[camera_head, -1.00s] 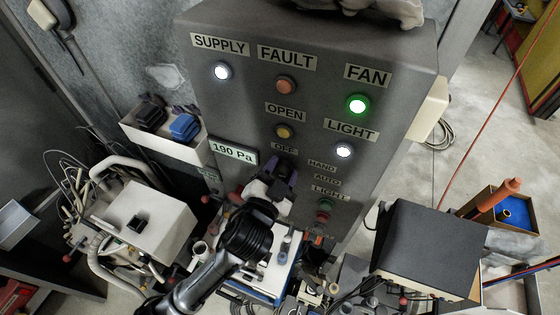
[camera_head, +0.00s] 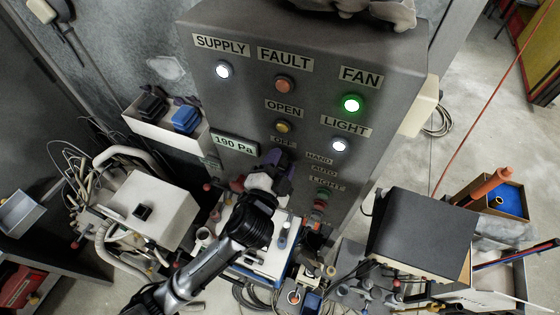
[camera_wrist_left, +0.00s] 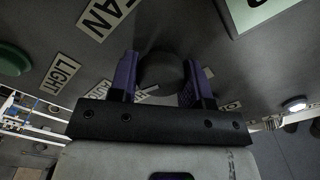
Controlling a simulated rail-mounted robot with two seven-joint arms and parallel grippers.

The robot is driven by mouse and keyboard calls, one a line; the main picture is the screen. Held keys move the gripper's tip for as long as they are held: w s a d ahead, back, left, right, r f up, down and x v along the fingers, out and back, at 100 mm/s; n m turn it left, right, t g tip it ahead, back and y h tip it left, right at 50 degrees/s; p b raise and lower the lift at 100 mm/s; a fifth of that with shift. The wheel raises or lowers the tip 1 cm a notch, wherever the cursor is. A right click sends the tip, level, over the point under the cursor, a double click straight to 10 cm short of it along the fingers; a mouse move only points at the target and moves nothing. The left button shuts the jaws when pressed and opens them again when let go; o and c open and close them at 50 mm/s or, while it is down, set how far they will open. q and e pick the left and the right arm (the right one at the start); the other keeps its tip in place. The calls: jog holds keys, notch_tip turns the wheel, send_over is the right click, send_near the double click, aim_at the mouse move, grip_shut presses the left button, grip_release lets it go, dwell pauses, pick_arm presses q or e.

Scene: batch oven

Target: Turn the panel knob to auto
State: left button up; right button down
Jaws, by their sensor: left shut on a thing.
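The grey control panel (camera_head: 240,95) fills the middle of the head view, with OFF, HAND and AUTO labels (camera_head: 323,172) around the knob's place. My left gripper (camera_head: 275,163) reaches up from below to the panel by the OFF label and hides the knob in the head view. In the left wrist view the dark round knob (camera_wrist_left: 162,73) sits between the two purple fingers, and my left gripper (camera_wrist_left: 163,85) is shut on it. The knob's pointer direction cannot be told. My right gripper is not in view.
The SUPPLY lamp (camera_head: 222,70), green FAN lamp (camera_head: 352,103) and LIGHT lamp (camera_head: 340,145) are lit. A cluttered white box (camera_head: 150,205) stands left, and a dark box (camera_head: 425,232) stands right.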

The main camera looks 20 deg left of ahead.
pick_arm(q)
jog(key=o, duration=0.9)
jog(key=s, duration=1.3)
jog(key=shift+s+b, duration=0.4)
